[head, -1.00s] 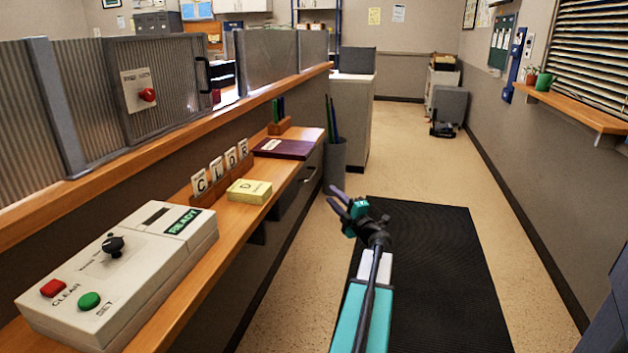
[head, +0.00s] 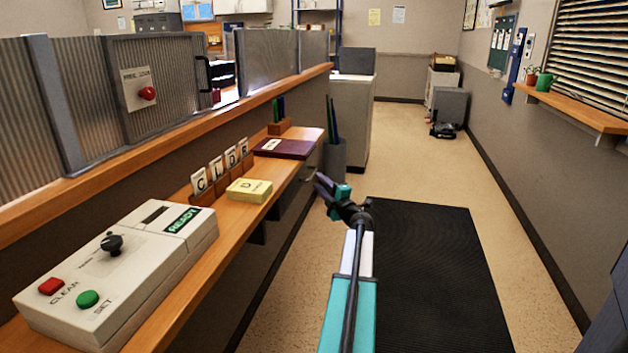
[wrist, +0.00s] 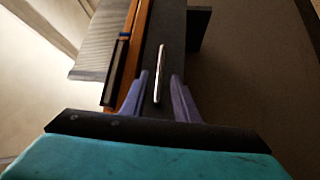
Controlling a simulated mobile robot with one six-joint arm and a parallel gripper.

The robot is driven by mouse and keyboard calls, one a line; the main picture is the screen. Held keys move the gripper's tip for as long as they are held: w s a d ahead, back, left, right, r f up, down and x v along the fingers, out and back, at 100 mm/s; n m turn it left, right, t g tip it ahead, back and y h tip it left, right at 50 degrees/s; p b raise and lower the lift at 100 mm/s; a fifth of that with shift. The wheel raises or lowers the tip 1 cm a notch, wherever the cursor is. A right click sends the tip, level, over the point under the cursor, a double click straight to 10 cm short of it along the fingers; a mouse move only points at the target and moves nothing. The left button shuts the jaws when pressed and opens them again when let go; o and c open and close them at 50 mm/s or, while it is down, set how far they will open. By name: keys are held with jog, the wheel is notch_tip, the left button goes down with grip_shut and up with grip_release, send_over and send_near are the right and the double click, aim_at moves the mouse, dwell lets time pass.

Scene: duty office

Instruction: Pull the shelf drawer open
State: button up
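My gripper (head: 319,181) is at the drawer's front in the head view. In the wrist view my gripper (wrist: 159,76) is open, with one purple finger on each side of the handle. A gap shows between each finger and the bar. The drawer looks shut, though my gripper partly covers that area in the head view.
A bin (head: 334,157) stands just beyond the drawer. The floor and black mat (head: 430,270) at right are clear.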

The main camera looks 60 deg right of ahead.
jog(key=shift+x, duration=2.25)
grip_shut()
jog(key=shift+a, duration=0.15)
